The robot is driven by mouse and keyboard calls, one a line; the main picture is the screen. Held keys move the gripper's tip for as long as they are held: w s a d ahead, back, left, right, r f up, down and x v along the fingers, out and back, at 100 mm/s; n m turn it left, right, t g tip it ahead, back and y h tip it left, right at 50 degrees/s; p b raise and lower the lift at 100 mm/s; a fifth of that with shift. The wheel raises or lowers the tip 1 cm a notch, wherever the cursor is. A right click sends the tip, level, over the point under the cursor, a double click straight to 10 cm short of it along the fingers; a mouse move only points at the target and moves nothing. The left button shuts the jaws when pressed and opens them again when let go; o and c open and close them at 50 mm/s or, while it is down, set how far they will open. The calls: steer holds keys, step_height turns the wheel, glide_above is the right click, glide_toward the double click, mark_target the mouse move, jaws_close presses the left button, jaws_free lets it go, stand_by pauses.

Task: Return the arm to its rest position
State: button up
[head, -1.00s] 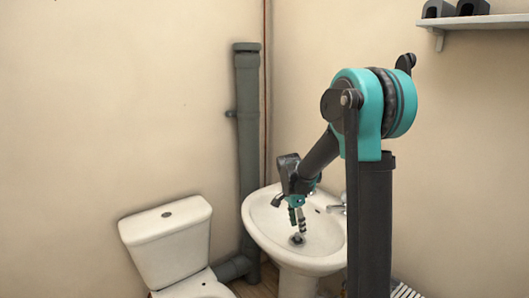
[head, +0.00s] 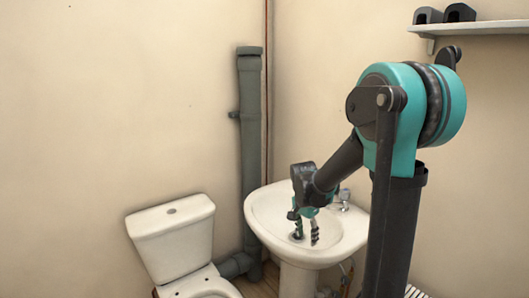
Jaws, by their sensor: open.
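My gripper (head: 305,230) hangs from my bent arm over the basin of the white sink (head: 268,232). Its two fingers point down and stand apart, with nothing visible between them. The fingertips show in front of the basin near the drain; I cannot tell their exact height above it. My arm rises from a dark column at the right, with a teal shoulder joint at the top. The sink's tap (head: 344,197) shows just to the right of my gripper, partly hidden by the arm.
A white toilet (head: 172,235) stands left of the sink. A grey vertical pipe (head: 250,150) runs up the wall between them. A shelf (head: 480,28) with two dark objects (head: 443,14) is high on the right wall. The space above the toilet is free.

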steer(key=s+d+n, duration=0.1)
steer(key=s, duration=0.2)
steer(key=s+n+t, duration=0.1)
steer(key=s+n, duration=0.1)
steer(key=s, duration=0.1)
steer(key=s+d+n, duration=0.1)
steer(key=s+n, duration=0.1)
steer(key=s, duration=0.1)
steer(key=shift+d+f+t+y, duration=0.1)
steer(key=shift+d+t+y, duration=0.2)
steer(key=shift+d+y, duration=0.1)
steer(key=s+d+f+n+t, duration=0.1)
steer(key=s+f+n, duration=0.1)
steer(key=s+n, duration=0.3)
steer(key=s, duration=0.3)
steer(key=shift+s+d+f+n+t+y, duration=0.15)
steer(key=shift+s+f+n+t+y, duration=0.15)
steer(key=shift+s+f+n+t, duration=0.1)
stand_by(0.4)
